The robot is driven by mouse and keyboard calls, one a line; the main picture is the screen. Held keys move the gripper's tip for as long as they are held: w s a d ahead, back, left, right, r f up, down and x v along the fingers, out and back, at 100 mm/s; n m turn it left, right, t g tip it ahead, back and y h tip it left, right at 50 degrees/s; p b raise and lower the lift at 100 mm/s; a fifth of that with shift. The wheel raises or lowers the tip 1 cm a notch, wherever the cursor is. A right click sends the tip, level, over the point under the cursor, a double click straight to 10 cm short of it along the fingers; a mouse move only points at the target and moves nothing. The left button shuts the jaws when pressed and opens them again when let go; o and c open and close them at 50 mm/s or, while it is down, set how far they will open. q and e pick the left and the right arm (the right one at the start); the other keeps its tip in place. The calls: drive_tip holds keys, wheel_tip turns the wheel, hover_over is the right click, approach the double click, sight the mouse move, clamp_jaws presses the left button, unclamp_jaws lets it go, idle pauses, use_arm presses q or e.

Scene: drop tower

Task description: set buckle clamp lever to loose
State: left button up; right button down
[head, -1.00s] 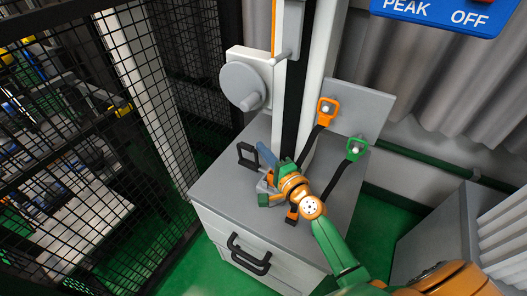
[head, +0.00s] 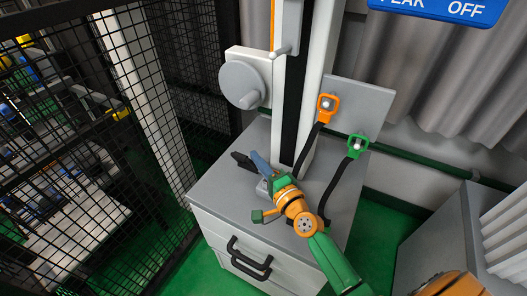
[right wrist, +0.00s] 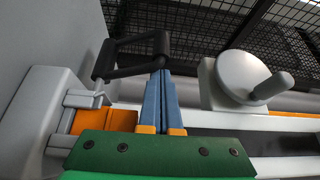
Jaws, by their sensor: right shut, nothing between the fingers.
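The buckle clamp's lever is a black loop handle (head: 243,160) on the left part of the grey cabinet top, beside the tower foot. It looks low and tilted in the head view. In the right wrist view the loop (right wrist: 112,60) stands just beyond my fingers. My right gripper (head: 257,157) has its blue fingers together and empty, with the tips at the lever's right end. In the right wrist view the fingertips (right wrist: 160,72) overlap the loop's near bar; I cannot tell whether they touch. The clamp's base is largely hidden by my gripper. My left gripper is out of view.
A grey wheel with a crank knob (head: 242,84) sits on the tower just behind the lever. A black mesh fence (head: 60,140) stands at the left. The cabinet's front-left top is clear.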

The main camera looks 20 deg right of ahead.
drive_tip(key=f+n+b, duration=0.1)
drive_tip(key=b, duration=0.1)
drive_tip(key=s+a+f+n+t+b, duration=0.1)
drive_tip(key=b, duration=0.2)
drive_tip(key=shift+s+a, duration=0.1)
drive_tip(key=shift+a, duration=0.2)
drive_tip(key=shift+s+a+f+n+t, duration=0.3)
drive_tip(key=shift+s+a+n, duration=0.15)
drive_tip(key=shift+a, duration=0.15)
drive_tip(key=shift+s+a+f+n+y+b, duration=0.1)
drive_tip(key=shift+a+f+n+y+b, duration=0.2)
drive_tip(key=shift+b, duration=0.45)
drive_tip(key=shift+s+f+n+t+b, duration=0.15)
drive_tip(key=shift+f+n+t+b, duration=0.15)
drive_tip(key=shift+n+b, duration=0.4)
drive_tip(key=shift+s, duration=0.1)
